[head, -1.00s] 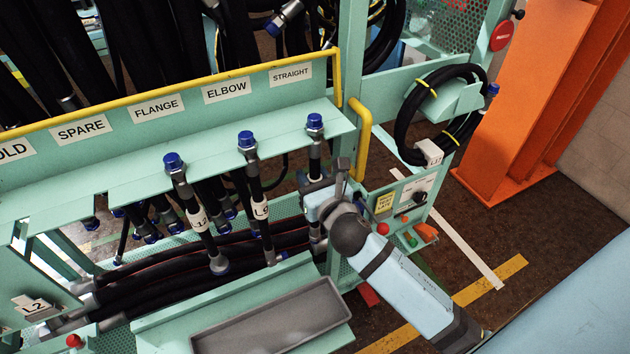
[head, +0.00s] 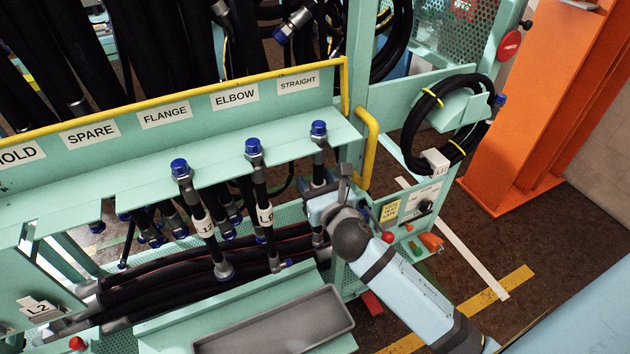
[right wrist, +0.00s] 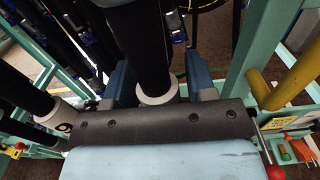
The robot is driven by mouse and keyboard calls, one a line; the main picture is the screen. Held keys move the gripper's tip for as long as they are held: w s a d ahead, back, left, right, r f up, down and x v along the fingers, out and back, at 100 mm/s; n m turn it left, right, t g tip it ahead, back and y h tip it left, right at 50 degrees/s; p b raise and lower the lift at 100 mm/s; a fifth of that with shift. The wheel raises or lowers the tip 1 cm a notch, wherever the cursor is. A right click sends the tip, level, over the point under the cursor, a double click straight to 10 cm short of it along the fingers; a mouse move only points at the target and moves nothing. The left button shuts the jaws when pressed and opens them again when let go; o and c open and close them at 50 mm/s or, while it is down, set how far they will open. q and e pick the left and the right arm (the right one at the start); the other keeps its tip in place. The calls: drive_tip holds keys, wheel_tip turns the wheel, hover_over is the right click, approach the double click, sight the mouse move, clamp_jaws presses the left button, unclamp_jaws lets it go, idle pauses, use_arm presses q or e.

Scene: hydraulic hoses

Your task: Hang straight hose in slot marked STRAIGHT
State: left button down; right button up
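The STRAIGHT label (head: 298,84) is at the right end of the teal rack. Below it a black hose with a blue-capped end (head: 319,130) stands upright at the front edge of the shelf. My right gripper (head: 322,190) is at this hose, just under the shelf. In the right wrist view, the hose (right wrist: 143,45) with its pale collar (right wrist: 157,94) is between the two blue fingers (right wrist: 158,75). A gap shows between the hose and the right finger, so the gripper looks open around it. The slot itself is mostly hidden. My left gripper is out of view.
Two more capped hoses hang at the shelf, under ELBOW (head: 254,148) and FLANGE (head: 180,168). A yellow handle (head: 368,150) is close to the right of my gripper. A grey tray (head: 275,325) lies in front, and a coiled hose (head: 410,130) hangs at right.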

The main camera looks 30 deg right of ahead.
drive_tip(key=shift+o, duration=0.6)
drive_tip(key=shift+s, duration=0.1)
drive_tip(key=shift+s+f, duration=0.1)
drive_tip(key=shift+s, duration=0.15)
drive_tip(key=s+b, duration=0.2)
drive_tip(key=s, duration=1.1)
drive_tip(key=shift+a, duration=0.4)
